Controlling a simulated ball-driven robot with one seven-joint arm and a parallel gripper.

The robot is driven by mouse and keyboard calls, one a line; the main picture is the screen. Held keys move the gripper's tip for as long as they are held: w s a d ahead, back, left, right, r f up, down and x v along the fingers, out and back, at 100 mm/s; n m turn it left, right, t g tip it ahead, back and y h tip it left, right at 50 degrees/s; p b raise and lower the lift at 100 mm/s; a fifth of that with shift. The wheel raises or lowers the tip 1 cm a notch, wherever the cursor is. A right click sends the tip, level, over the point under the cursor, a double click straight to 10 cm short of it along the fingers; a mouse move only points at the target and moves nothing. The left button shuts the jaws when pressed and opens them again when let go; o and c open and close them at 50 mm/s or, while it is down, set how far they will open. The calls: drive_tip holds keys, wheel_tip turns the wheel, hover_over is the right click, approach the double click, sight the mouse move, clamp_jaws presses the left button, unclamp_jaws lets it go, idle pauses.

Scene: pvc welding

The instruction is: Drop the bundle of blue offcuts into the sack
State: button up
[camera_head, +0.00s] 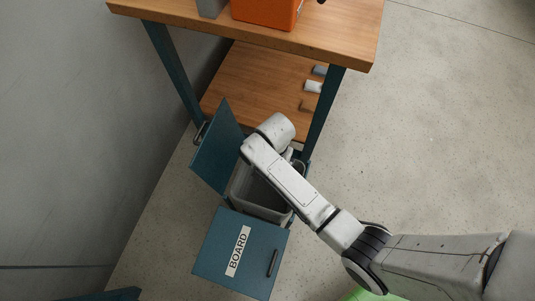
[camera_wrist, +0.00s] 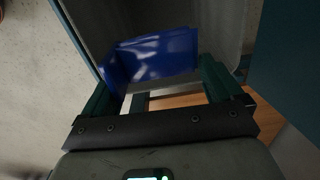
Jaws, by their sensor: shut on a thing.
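The bundle of blue offcuts (camera_wrist: 155,56) is a glossy deep-blue piece between the fingers of my gripper (camera_wrist: 158,80) in the wrist view. The gripper is shut on it. A grey surface (camera_wrist: 215,18) lies just beyond the bundle in the wrist view. In the head view, a grey open-topped container (camera_head: 252,194), which looks like the sack, stands inside the teal cabinet. My arm crosses above it and covers part of its opening. My gripper and the bundle are hidden behind my arm in the head view.
A teal panel marked BOARD (camera_head: 239,254) is in front of the container. A teal door (camera_head: 218,150) stands open at its left. A wooden workbench (camera_head: 340,45) with an orange case (camera_head: 268,10) and a lower shelf (camera_head: 250,85) is behind. Floor at right is clear.

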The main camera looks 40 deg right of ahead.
drive_tip(key=shift+f+b, duration=1.7)
drive_tip(key=shift+f, duration=0.3)
drive_tip(key=o, duration=0.9)
drive_tip(key=shift+c, duration=0.2)
drive_tip(key=shift+r, duration=0.15)
wheel_tip(320, 180, up, 11)
drive_tip(key=p, duration=0.4)
drive_tip(key=shift+f, duration=0.2)
drive_tip(key=shift+s, duration=0.1)
